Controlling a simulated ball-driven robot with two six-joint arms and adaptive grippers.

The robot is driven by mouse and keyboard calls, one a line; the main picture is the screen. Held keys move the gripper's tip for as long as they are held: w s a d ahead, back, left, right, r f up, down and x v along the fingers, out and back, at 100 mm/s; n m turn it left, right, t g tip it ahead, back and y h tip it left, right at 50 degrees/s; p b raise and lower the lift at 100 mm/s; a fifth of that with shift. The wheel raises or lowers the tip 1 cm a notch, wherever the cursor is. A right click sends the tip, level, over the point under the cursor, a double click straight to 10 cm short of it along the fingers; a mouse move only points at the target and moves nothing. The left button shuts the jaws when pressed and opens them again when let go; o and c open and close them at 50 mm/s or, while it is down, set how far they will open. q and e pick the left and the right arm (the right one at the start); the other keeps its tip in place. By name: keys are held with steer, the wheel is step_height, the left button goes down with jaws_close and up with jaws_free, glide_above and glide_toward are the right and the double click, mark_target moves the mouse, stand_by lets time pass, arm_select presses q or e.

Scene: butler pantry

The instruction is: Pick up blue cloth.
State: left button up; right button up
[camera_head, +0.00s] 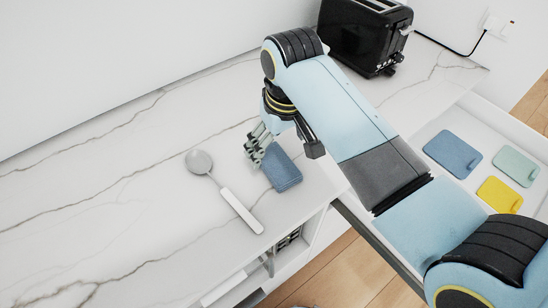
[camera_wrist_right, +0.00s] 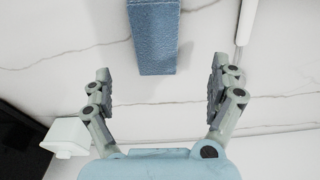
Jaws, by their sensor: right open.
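The blue cloth (camera_head: 281,168) lies folded on the white marble counter, right of a spoon with a white handle. My right gripper (camera_head: 257,148) is at the cloth's far left side in the head view, and partly covers it together with the arm. In the right wrist view the cloth (camera_wrist_right: 155,38) is ahead of the open fingers (camera_wrist_right: 160,88), roughly centred between them. Nothing is between the fingertips. The cloth's far end is cut off by the top of that view. My left gripper is not in view.
The grey-headed spoon (camera_head: 238,210) lies close to the cloth. A black toaster (camera_head: 365,35) stands at the back right. An open drawer at the right holds blue (camera_head: 452,153), green (camera_head: 516,165) and yellow (camera_head: 499,194) flat pieces. The counter's left part (camera_head: 80,200) is clear.

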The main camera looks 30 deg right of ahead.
mark_target(277, 162)
steer(key=shift+f, duration=0.9)
steer(key=shift+w+d+f, duration=0.1)
steer(key=shift+w+f, duration=0.05)
steer(key=shift+f, duration=0.25)
steer(key=f, duration=0.3)
steer(key=f+p, duration=0.1)
steer(key=shift+w+d+f, duration=0.15)
steer(key=shift+w+d, duration=0.1)
steer(key=shift+f, duration=0.15)
steer(key=c, duration=1.2)
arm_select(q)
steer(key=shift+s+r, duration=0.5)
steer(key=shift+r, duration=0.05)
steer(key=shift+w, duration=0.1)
